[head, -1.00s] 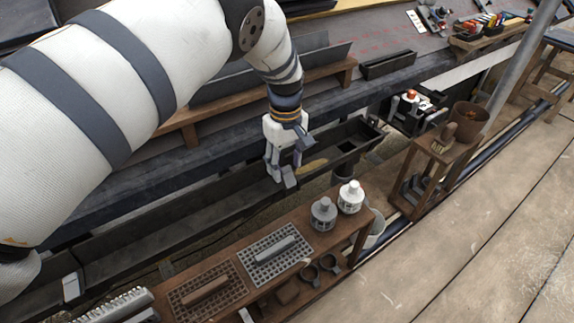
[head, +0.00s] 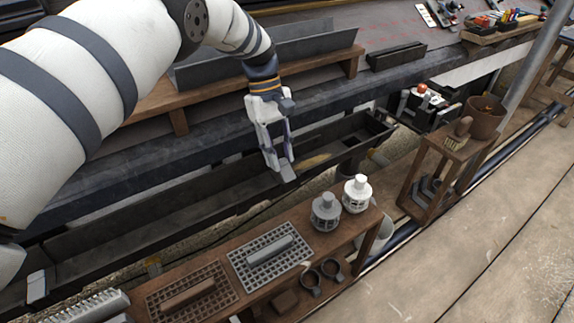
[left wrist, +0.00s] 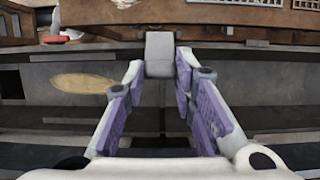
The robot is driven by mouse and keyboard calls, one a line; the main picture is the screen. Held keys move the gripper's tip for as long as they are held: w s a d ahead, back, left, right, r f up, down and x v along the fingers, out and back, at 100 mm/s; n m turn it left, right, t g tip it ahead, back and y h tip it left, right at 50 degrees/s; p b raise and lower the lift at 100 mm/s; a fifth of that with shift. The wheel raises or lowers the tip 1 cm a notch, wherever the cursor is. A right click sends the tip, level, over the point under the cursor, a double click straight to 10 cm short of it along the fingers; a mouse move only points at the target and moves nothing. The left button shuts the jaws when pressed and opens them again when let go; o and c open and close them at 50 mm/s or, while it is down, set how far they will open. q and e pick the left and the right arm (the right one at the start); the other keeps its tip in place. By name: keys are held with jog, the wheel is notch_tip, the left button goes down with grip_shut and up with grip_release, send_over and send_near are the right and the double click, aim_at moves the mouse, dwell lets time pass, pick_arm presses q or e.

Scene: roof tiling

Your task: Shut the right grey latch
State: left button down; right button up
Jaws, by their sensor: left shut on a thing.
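The right grey latch (head: 288,172) is a small grey piece at the front edge of the long dark gutter (head: 225,190). My left gripper (head: 280,164) reaches down to it from above, with its fingers shut on it. In the left wrist view the grey latch (left wrist: 159,52) lies between the two purple-padded fingertips. The fingers hide part of its sides, and I cannot tell its exact angle. A similar light grey latch (head: 37,286) stands at the gutter's far left. My right gripper is not in view.
A wooden bench (head: 338,232) in front holds a grey lantern-like vent (head: 325,211), a white one (head: 356,194) and grilles (head: 268,256). A tan oval patch (head: 315,161) lies in the gutter. A small stand with a brown bucket (head: 485,118) is at the right.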

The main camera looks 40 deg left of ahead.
pick_arm(q)
jog(key=shift+f, duration=0.1)
jog(key=c, duration=1.3)
grip_release()
jog(key=v, duration=0.7)
jog(key=shift+w+a+r, duration=0.1)
jog(key=shift+a+r, duration=0.05)
jog(key=shift+r, duration=0.1)
